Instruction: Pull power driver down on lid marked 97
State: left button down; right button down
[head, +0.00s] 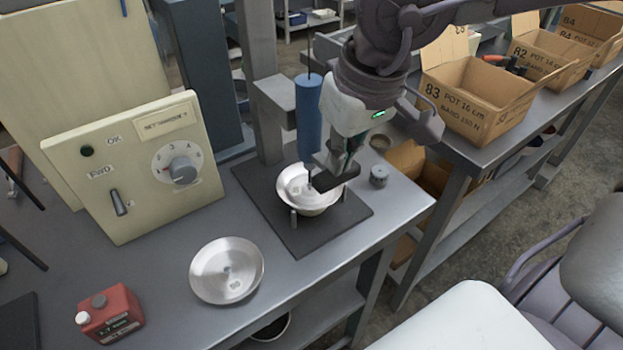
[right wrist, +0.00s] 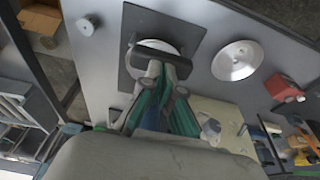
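The power driver (head: 309,105) is a blue upright cylinder hanging on a thin rod above the fixture. A dark crossbar (head: 340,177), seemingly its handle, sits low over the pan; it also shows in the right wrist view (right wrist: 160,47). My right gripper (head: 334,165) comes down from above, and its fingers look closed on this bar. Below is a shallow metal pan with a pale lid (head: 294,182), on a dark square plate (head: 349,217). The driver's tip is over the lid; I cannot tell whether they touch. The number 97 is not readable. My left gripper is out of view.
A cream control box (head: 135,205) with a dial stands left. A round metal lid (head: 226,270) and a red can (head: 110,314) lie on the bench front. A small grey knob-like part (head: 378,176) is right of the plate. Cardboard boxes (head: 470,105) line the right bench.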

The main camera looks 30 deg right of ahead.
notch_tip(320, 180, up, 2)
jog(key=shift+a+p, duration=0.15)
jog(key=shift+p, duration=0.4)
jog(key=p+v, duration=0.2)
jog(key=w+p+v, duration=0.1)
jog(key=p+v, duration=0.1)
jog(key=shift+r, duration=0.5)
jog(key=w+p+v, duration=0.2)
jog(key=p+v, duration=0.5)
jog(key=v, duration=0.1)
jog(key=w+r+p+v, duration=0.1)
jog(key=w+p+v, duration=0.1)
jog(key=p+v, duration=0.6)
jog(key=shift+r, duration=0.6)
jog(key=shift+s, duration=0.1)
